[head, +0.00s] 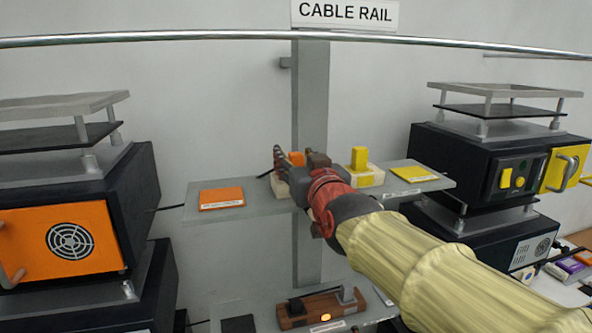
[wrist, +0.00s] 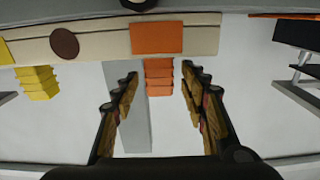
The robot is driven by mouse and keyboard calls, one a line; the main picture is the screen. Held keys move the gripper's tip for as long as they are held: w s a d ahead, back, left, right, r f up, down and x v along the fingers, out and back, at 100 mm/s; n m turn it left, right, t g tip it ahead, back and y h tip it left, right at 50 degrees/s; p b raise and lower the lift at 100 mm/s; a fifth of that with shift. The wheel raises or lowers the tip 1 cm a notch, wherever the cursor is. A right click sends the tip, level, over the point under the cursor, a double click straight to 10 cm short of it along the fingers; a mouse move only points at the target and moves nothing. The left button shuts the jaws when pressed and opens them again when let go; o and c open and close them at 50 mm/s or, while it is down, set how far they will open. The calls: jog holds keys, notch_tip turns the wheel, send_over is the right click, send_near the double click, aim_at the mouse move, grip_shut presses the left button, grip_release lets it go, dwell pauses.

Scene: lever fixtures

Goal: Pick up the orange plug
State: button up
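The orange plug (head: 296,158) stands on a pale base on the grey shelf and is partly hidden by my gripper in the head view. In the wrist view the plug (wrist: 159,78) is a ridged orange block between my fingertips. My gripper (head: 298,163) is open, one finger on each side of the plug. The wrist view shows a gap between the plug and each finger (wrist: 158,84). An orange patch (wrist: 157,38) marks the front of the base. Contact is not visible.
An orange card (head: 222,197) and a yellow card (head: 414,174) lie on the shelf (head: 258,207). Dark boxes flank the shelf. A metal rail (head: 210,36) runs above.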

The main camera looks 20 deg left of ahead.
jog(key=shift+c, duration=1.1)
jog(key=c, duration=0.8)
grip_shut()
